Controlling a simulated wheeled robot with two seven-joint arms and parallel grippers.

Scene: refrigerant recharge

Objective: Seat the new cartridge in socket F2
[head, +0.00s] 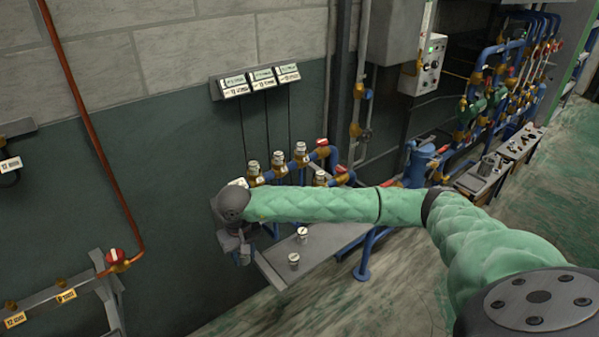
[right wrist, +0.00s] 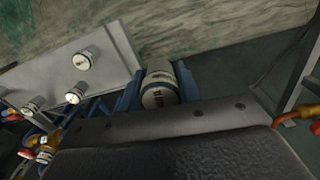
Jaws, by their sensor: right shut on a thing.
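My right gripper (head: 238,248) reaches left across the head view, past the left end of a grey shelf. In the right wrist view its blue fingers (right wrist: 160,84) are shut on a white cartridge with a dark band (right wrist: 160,96). In the head view I cannot make out the held cartridge. Brass sockets with pale tops stand on blue pipes at the wall, at the left (head: 253,172), middle (head: 279,162) and right (head: 301,152). I cannot read which is F2. My left gripper is not in view.
Two white cartridges, one nearer (head: 293,260) and one farther (head: 302,233), stand on the grey shelf (head: 325,243). Three labelled displays (head: 262,78) hang above the sockets, with thin cables below. A red-handled valve (head: 116,256) and frame are at left. Green floor is open in front.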

